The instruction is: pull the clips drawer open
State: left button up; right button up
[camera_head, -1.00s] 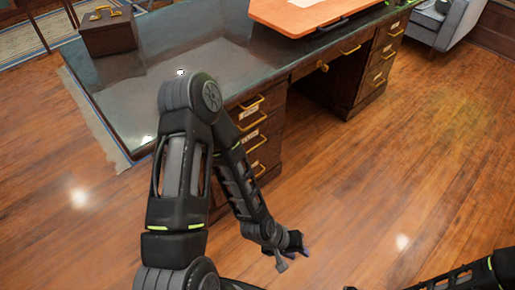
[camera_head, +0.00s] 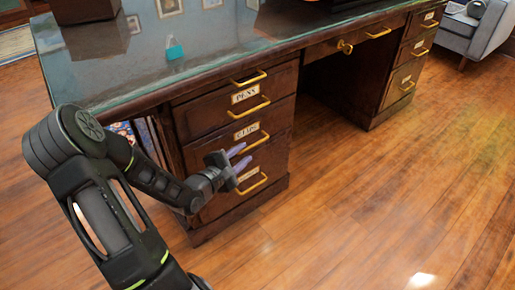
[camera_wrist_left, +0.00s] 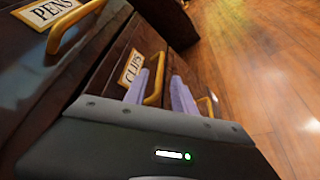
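The clips drawer (camera_head: 215,152) is in the left pedestal of a dark wood desk, below the pens drawer, and looks shut. Its label reads CLIPS, and its brass handle (camera_head: 258,140) shows below the label. My left gripper (camera_head: 241,157) is open in front of the drawer, close to that handle. In the left wrist view the clips handle (camera_wrist_left: 156,78) appears between the two pale purple fingers (camera_wrist_left: 160,95), with gaps on both sides. I cannot tell whether a finger touches it. The label (camera_wrist_left: 132,68) is partly behind a finger. My right gripper is out of view.
The pens drawer's handle (camera_head: 250,109) is just above, and a lower drawer's handle (camera_head: 252,185) is just below. The glass desk top (camera_head: 200,45) overhangs the drawers. A grey armchair (camera_head: 470,30) stands far right. The wood floor (camera_head: 350,210) in front is clear.

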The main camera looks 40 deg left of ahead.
aim_at(253, 146)
pick_arm(q)
jog(key=shift+w, duration=0.1)
jog(key=b+x, duration=0.2)
jog(key=x, duration=0.1)
jog(key=b+x, duration=0.1)
jog(key=x, duration=0.2)
jog(key=shift+w+f+b, duration=0.1)
jog(key=shift+f+b, duration=0.2)
jog(key=shift+b, duration=0.05)
jog(key=shift+w, duration=0.7)
jog(key=shift+c, duration=0.5)
grip_shut()
jog(key=shift+s, duration=0.1)
